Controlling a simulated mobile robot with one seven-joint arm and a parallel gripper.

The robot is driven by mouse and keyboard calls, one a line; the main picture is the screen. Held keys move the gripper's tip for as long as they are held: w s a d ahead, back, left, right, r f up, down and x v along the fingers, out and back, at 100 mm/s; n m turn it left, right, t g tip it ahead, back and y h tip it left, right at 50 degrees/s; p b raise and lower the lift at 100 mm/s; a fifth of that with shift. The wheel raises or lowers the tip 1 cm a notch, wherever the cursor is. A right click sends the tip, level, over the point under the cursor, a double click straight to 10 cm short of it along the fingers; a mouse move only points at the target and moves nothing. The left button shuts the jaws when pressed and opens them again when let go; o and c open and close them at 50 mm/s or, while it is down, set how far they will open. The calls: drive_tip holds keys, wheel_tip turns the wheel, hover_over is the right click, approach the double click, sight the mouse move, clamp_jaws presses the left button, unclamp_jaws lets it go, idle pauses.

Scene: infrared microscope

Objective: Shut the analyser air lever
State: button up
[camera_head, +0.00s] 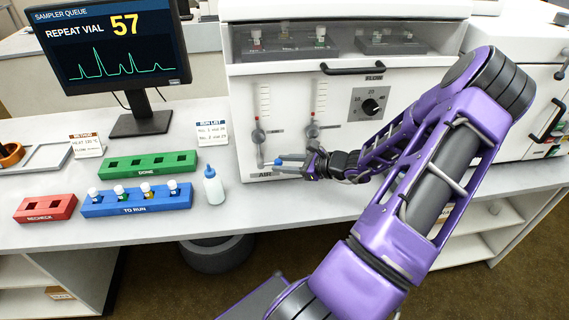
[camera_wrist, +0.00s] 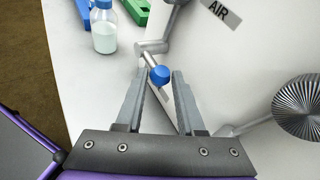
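The air lever is a grey metal handle (camera_wrist: 152,47) with a blue knob (camera_wrist: 160,75) at its end, low on the front of the white analyser (camera_head: 350,65). The blue knob also shows in the head view (camera_head: 278,162), above the AIR label (camera_head: 264,175). My gripper (camera_wrist: 159,84) is open. Its two fingers stand on either side of the blue knob, with a gap visible on both sides. In the head view my gripper (camera_head: 290,163) partly hides the lever.
A knurled metal knob (camera_wrist: 302,107) sticks out right of my gripper in the wrist view. Left of the analyser stand a bottle (camera_head: 213,187), a blue TO RUN rack (camera_head: 138,200) with several vials, and a green DONE rack (camera_head: 148,165). Two flow tubes and a FLOW dial (camera_head: 370,106) are above.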

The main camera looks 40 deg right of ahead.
drive_tip(key=o, duration=0.3)
drive_tip(key=shift+o, duration=0.2)
drive_tip(key=p+v, duration=0.1)
drive_tip(key=v, duration=1.6)
drive_tip(key=shift+s+r, duration=0.15)
drive_tip(key=shift+s, duration=0.05)
drive_tip(key=shift+d, duration=0.1)
